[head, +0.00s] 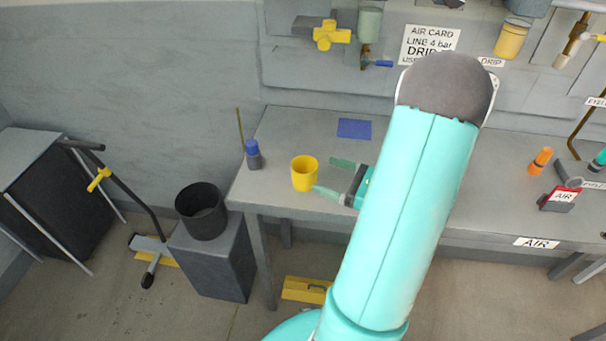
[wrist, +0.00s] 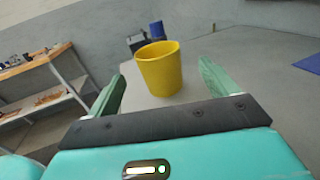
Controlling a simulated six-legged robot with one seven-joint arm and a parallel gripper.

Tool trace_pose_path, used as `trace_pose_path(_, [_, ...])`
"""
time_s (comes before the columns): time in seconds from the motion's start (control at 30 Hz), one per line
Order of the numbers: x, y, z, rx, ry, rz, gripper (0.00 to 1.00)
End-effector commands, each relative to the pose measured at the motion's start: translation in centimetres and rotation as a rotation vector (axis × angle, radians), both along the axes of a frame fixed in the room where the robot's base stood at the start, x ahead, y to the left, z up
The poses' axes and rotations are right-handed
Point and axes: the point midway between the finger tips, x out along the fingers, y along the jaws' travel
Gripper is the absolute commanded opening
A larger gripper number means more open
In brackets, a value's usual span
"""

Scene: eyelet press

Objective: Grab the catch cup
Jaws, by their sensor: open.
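The catch cup is a yellow open-topped cup (head: 304,174) standing upright near the left end of the grey workbench (head: 285,128). In the wrist view the cup (wrist: 160,70) is ahead of my gripper, centred between the fingers and a little beyond their tips. My gripper (wrist: 161,78) is open and empty, with one green finger on each side. In the head view my gripper (head: 330,176) points left at the cup from its right side, with its fingertips close to it. My arm hides part of the bench to the right.
A blue-capped bottle (head: 253,155) stands left of the cup near the bench's left edge. A blue pad (head: 354,128) lies behind. A black bin (head: 202,211) sits on a grey block beside the bench. An orange-topped item (head: 541,160) stands far right.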

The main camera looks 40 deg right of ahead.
Motion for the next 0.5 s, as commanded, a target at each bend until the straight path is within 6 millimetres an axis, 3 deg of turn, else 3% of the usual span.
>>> trace_pose_path(0.5, [6.1, 2.6, 0.5, -0.002, -0.001, 0.004, 0.86])
